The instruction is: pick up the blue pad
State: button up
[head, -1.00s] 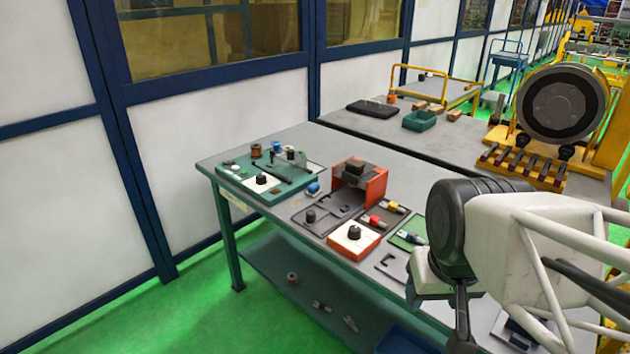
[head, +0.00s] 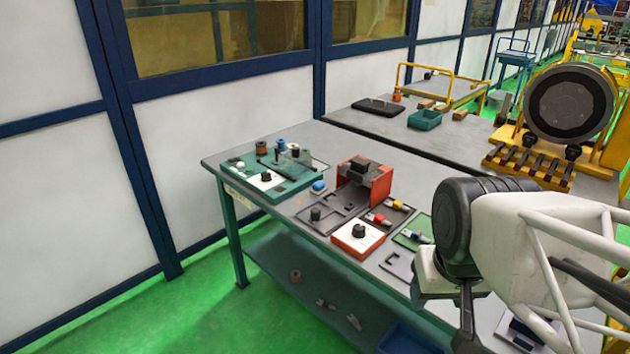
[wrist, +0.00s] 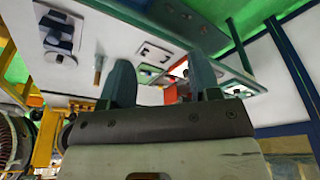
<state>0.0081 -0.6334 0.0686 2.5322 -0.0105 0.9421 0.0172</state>
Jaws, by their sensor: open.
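I cannot tell for certain which thing is the blue pad. A small blue-and-white piece (head: 318,187) sits on the bench beside the green fixture (head: 243,183). A small blue spool (head: 281,145) stands at that fixture's back. In the wrist view, a dark blue-grey block (wrist: 59,35) lies on a white plate at upper left. My gripper (wrist: 161,80) shows two teal fingers spread apart with nothing between them. It points toward the bench top, apart from these things. In the head view my gripper's fingers cannot be made out.
The bench (head: 300,206) holds a red-orange housing (head: 378,182), a red box with a black knob (head: 358,238) and trays with small coloured parts. A second bench (head: 370,122) with a green bin (head: 424,119) stands behind. A lower shelf (head: 285,262) holds loose parts.

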dwell(0.3)
jog(key=shift+o, duration=1)
